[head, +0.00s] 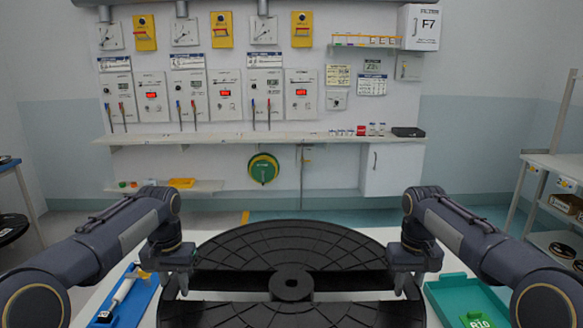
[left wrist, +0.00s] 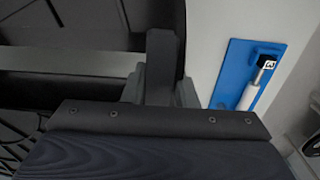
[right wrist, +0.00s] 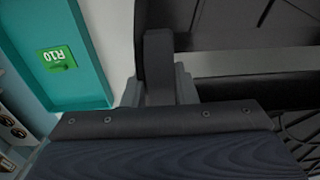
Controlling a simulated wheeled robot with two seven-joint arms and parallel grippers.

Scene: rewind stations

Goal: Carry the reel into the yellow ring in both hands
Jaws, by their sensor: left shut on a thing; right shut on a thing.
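The large black reel (head: 290,240) lies flat, face up, in front of me, with a round hub and a wide slot across its middle. My left gripper (head: 178,284) is shut on its left side and my right gripper (head: 403,282) is shut on its right side. The reel also shows between the fingers' side and the picture edge in the left wrist view (left wrist: 90,22) and the right wrist view (right wrist: 215,20). I cannot tell whether it touches the white table (head: 205,310) under it. I see no yellow ring in these views.
A blue tray (head: 143,310) with a white tool is left of the reel. A teal tray (head: 450,284) with a green R10 label is at right. A wall panel and shelf (head: 255,138) stand beyond open floor, with a green-yellow reel (head: 263,168) hanging below. A shelf rack (head: 550,160) stands far right.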

